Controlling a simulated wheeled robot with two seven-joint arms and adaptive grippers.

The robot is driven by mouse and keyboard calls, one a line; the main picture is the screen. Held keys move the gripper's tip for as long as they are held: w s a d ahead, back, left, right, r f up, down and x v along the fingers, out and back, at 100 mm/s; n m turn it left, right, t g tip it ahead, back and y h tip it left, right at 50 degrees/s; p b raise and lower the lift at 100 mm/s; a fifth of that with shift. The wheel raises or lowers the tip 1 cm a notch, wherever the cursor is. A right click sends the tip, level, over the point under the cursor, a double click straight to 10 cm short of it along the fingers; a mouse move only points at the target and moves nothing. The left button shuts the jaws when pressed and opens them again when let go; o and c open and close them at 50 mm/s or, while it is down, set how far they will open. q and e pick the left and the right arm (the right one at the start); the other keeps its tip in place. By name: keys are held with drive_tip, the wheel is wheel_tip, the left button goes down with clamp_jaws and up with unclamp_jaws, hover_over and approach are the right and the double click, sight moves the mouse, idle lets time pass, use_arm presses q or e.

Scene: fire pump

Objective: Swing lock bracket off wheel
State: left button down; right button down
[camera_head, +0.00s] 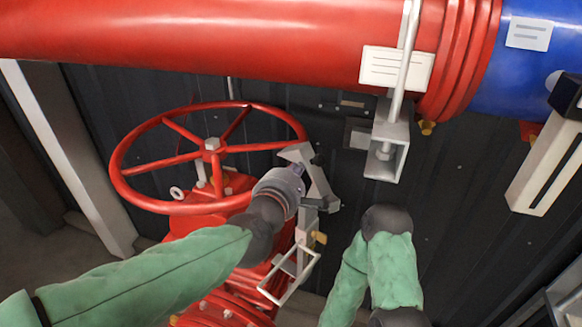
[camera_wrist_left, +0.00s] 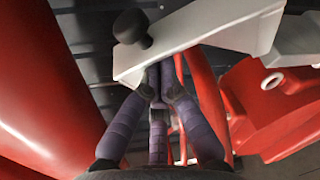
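The red handwheel (camera_head: 212,150) stands at left centre in the head view. The grey lock bracket (camera_head: 318,182) is at the right side of its rim. Its pale plate also crosses the top of the left wrist view (camera_wrist_left: 205,38), with a black knob (camera_wrist_left: 131,27) on it. My left gripper (camera_head: 297,170) is at the bracket, just right of the rim. In the wrist view its purple-grey fingers (camera_wrist_left: 158,90) converge, with their tips partly hidden by the plate. I cannot tell whether they pinch part of it. My right forearm shows at lower centre, but its gripper does not show.
A red pipe (camera_head: 200,35) with a blue section (camera_head: 530,70) runs across the top. A grey support bracket (camera_head: 388,145) hangs below it. A pale metal frame (camera_head: 290,280) is below the left gripper. A dark corrugated wall (camera_head: 460,200) stands behind.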

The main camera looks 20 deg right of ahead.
sight(315, 169)
use_arm(q)
drive_tip(key=s+m, duration=0.1)
drive_tip(key=d+m+b, duration=0.1)
drive_tip(key=s+d+m+t+b, duration=0.1)
drive_tip(key=shift+s+d+f, duration=0.1)
drive_tip(key=shift+s+f, duration=0.15)
drive_tip(key=shift+s, duration=0.1)
drive_tip(key=shift+s+d+f+m+t+h+b, duration=0.25)
drive_tip(key=shift+s+d+m+b, duration=0.2)
drive_tip(key=shift+m+b, duration=0.35)
drive_tip(key=shift+s+d+f+m+t+h+b, duration=0.2)
drive_tip(key=shift+s+d+m+t+b, duration=0.15)
drive_tip(key=shift+s+m+b, duration=0.35)
drive_tip(key=shift+s+d+f+m+t+h+b, duration=0.2)
drive_tip(key=shift+s+d+m+t+b, duration=0.15)
drive_tip(key=shift+m+b, duration=0.55)
